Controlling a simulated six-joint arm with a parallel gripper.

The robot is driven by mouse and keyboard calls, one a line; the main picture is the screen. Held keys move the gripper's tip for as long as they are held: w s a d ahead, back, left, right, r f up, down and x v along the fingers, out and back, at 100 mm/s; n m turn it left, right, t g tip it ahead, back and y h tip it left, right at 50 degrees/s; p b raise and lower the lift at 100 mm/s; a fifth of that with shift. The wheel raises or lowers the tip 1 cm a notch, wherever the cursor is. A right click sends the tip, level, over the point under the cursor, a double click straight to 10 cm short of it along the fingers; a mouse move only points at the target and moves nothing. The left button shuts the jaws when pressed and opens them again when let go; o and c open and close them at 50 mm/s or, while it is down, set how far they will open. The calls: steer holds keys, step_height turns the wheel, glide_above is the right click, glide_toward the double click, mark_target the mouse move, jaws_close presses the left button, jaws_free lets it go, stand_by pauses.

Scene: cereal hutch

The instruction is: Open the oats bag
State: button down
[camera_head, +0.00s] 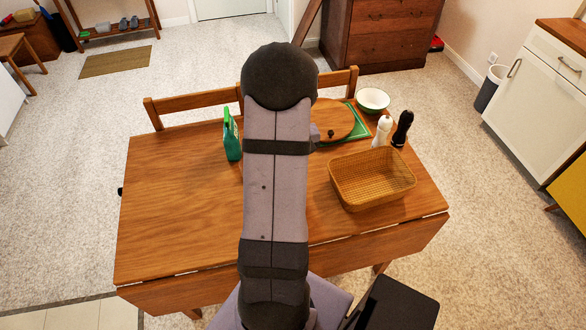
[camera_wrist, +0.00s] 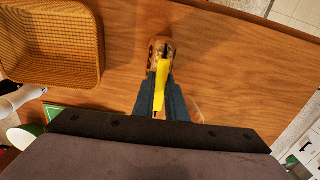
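In the wrist view my gripper (camera_wrist: 162,82) has its two dark fingers close together on either side of a long yellow strip, which looks like a clip (camera_wrist: 160,88). The fingers appear shut on it. Just beyond the fingertips is a small brown, shiny item with dark and pale patches, likely the oats bag (camera_wrist: 158,46). I cannot tell whether the clip still touches it. In the head view my arm hides the gripper, the clip and this item.
A wicker basket (camera_head: 372,180) is on the table (camera_head: 175,200), right of my arm. Behind it are a round wooden board (camera_head: 336,118), a green-white bowl (camera_head: 372,100), and white (camera_head: 382,131) and black (camera_head: 403,128) mills. A green package (camera_head: 232,137) stands left of my arm. The table's left is clear.

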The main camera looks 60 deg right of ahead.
steer(key=shift+r, duration=0.1)
steer(key=shift+r+p, duration=2.2)
steer(key=shift+r, duration=0.25)
steer(key=w+a+n, duration=0.4)
steer(key=w+a, duration=0.9)
steer(key=a, duration=0.1)
steer(key=w+a+n, duration=0.2)
steer(key=a, duration=0.9)
steer(key=w+a+n, duration=0.2)
steer(key=w+a, duration=0.1)
steer(key=a, duration=0.8)
steer(key=shift+f, duration=0.1)
